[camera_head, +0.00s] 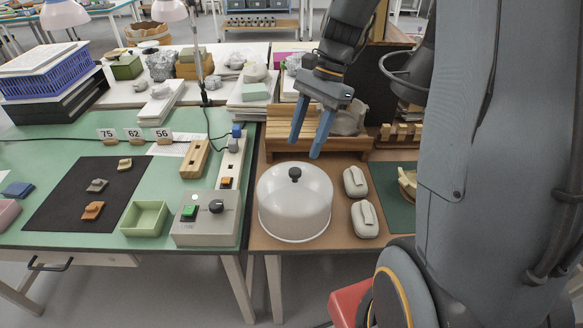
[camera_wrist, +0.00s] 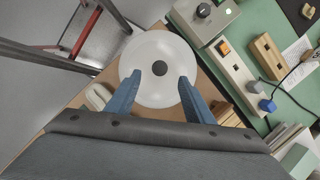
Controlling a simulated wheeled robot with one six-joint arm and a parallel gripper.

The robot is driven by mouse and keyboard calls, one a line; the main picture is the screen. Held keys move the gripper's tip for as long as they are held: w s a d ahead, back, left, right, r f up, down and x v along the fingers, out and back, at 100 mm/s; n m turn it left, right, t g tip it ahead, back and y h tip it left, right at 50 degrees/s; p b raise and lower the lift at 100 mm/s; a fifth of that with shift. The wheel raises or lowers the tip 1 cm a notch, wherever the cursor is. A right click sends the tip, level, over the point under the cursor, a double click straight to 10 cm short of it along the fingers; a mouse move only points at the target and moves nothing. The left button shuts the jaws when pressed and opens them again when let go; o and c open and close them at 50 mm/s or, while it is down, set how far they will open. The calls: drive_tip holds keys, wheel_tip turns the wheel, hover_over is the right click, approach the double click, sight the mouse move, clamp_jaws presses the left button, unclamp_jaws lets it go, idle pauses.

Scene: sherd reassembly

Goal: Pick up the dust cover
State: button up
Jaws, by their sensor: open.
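The dust cover (camera_head: 295,208) is a translucent white dome with a black knob (camera_head: 295,174) on top. It stands upright on the brown table near its front edge. My gripper (camera_head: 306,146) has two blue fingers, open and empty, above and behind the cover in the head view. In the wrist view the cover (camera_wrist: 158,52) lies beyond the fingertips of my gripper (camera_wrist: 172,82), with its knob (camera_wrist: 159,68) showing between them. The fingers do not appear to touch the knob. What is under the cover cannot be made out.
Two pale padded blocks (camera_head: 364,218) lie right of the cover. A grey control box (camera_head: 206,232) with a green button and a dark knob stands to its left on the green table. A wooden rack (camera_head: 285,142) stands behind. A green tray (camera_head: 146,232) is farther left.

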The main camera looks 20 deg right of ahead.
sight(295, 171)
drive_tip(key=shift+m, duration=0.3)
drive_tip(key=shift+p+x, duration=0.95)
drive_tip(key=shift+x, duration=2.65)
drive_tip(key=shift+c, duration=0.5)
clamp_jaws()
